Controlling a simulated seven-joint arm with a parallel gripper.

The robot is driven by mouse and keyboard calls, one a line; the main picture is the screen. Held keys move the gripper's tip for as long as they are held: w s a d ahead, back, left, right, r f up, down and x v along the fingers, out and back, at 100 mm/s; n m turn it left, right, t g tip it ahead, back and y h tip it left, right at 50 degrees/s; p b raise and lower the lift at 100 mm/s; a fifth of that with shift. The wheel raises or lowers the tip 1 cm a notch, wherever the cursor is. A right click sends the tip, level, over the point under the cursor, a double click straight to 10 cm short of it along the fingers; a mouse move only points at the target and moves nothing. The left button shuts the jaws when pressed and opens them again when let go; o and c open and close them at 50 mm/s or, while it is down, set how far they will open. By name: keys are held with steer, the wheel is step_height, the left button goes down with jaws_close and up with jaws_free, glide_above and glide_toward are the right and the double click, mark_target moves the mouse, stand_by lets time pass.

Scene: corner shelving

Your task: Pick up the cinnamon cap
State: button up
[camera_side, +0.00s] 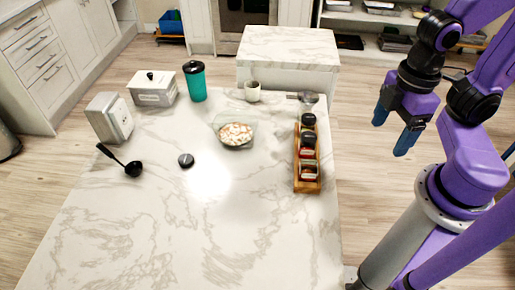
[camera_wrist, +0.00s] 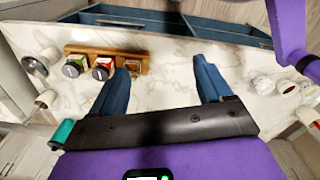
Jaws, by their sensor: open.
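A small round black cap (camera_side: 186,160) lies on the marble counter, left of centre in the side view; no label on it can be read. A wooden spice rack (camera_side: 307,187) stands near the counter's right edge with several jars. Black lids (camera_side: 308,119) show on its farther jars; the nearest jar (camera_side: 309,171) seems to lack a black lid. The rack (camera_wrist: 138,55) also shows at upper left in the wrist view. My gripper (camera_side: 388,139) is open and empty, off to the right of the counter. Its blue fingers (camera_wrist: 160,64) stand wide apart in the wrist view.
A glass bowl of pale pieces (camera_side: 236,134) sits mid-counter. A teal tumbler (camera_side: 195,83), white box (camera_side: 153,88), white cup (camera_side: 252,91) and grey-white box (camera_side: 109,118) stand towards the back. A black ladle (camera_side: 132,168) lies left. The counter's front is clear.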

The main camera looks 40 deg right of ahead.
steer(key=m+t, duration=0.3)
steer(key=m, duration=1)
glide_above(185, 159)
steer(key=s, duration=0.5)
step_height(185, 159, down, 7)
steer(key=x, duration=1.7)
steer(key=shift+d+f, duration=0.25)
steer(key=shift+d, duration=0.1)
steer(key=c, duration=1.1)
